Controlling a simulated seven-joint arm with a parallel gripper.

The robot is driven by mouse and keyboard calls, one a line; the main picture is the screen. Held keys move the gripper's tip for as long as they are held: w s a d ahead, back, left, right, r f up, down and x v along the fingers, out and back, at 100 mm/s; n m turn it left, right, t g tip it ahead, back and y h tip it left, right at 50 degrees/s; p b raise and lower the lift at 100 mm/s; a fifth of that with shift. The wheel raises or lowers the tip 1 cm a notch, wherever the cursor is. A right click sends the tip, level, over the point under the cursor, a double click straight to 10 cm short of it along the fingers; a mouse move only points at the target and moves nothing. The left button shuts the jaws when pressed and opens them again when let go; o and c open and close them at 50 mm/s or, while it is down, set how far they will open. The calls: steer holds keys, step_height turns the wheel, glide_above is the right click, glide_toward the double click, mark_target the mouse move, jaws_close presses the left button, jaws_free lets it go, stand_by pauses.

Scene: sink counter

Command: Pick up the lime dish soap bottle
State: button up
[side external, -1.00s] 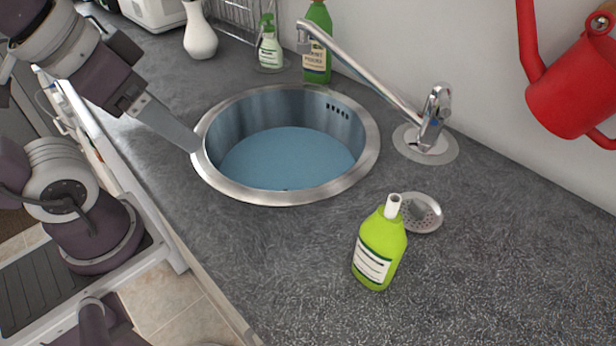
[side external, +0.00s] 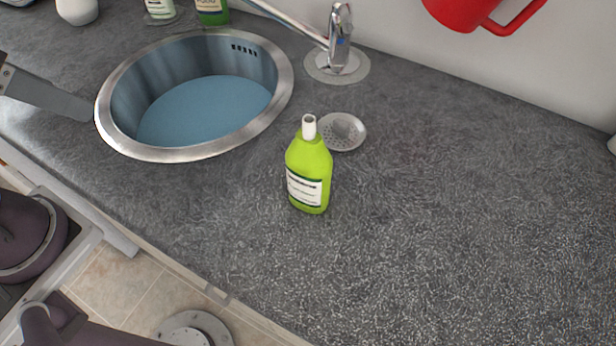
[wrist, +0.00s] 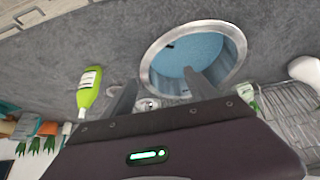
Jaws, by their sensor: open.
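The lime dish soap bottle (side external: 309,178) stands upright on the grey counter, right of the sink, with a white cap and a white label. It also shows in the wrist view (wrist: 89,88), left of my fingers. My gripper (wrist: 158,82) is open and empty, its two fingers apart and the sink beyond them. In the side external view only a finger (side external: 45,95) shows at the left edge, by the sink's left rim. It is well away from the bottle.
The round sink (side external: 280,85) holds blue water. A tap (side external: 340,45) stands behind, and a metal strainer (side external: 343,130) lies just behind the bottle. A red watering can (side external: 462,12) is at the top. The counter right of the bottle is clear.

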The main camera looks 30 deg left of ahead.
mark_target(329, 185)
steer(key=w+a+r+m+t+y, duration=0.1)
steer(key=w+a+r+t, duration=0.15)
steer(key=w+r, duration=0.35)
steer(key=w+a+r+t+y, duration=0.1)
steer(key=w+r+t+y, duration=0.15)
steer(key=w+r, duration=0.45)
steer(key=w+d+r+m+t+h, duration=0.1)
steer(key=w+d+m+t+h, duration=0.3)
steer(key=w+d+m+h, duration=0.55)
steer(key=w+d+f+m+g+h, duration=0.1)
steer(key=d+g+h, duration=0.1)
steer(key=d, duration=0.4)
steer(key=w+d+f+m+g+h, duration=0.1)
steer(key=d+f+m+g+h, duration=0.1)
steer(key=d, duration=0.3)
steer(key=s+d+f+m+g+h, duration=0.4)
steer(key=s+d+f+g, duration=0.15)
steer(key=s+g, duration=0.45)
step_height(329, 185, down, 19)
steer(key=shift+m+g+y, duration=0.25)
steer(key=shift+g+y, duration=0.05)
steer(key=x, duration=0.6)
steer(key=shift+s+d+f, duration=0.2)
steer(key=shift+d+f, duration=0.1)
steer(key=shift+f, duration=0.1)
jaws_close()
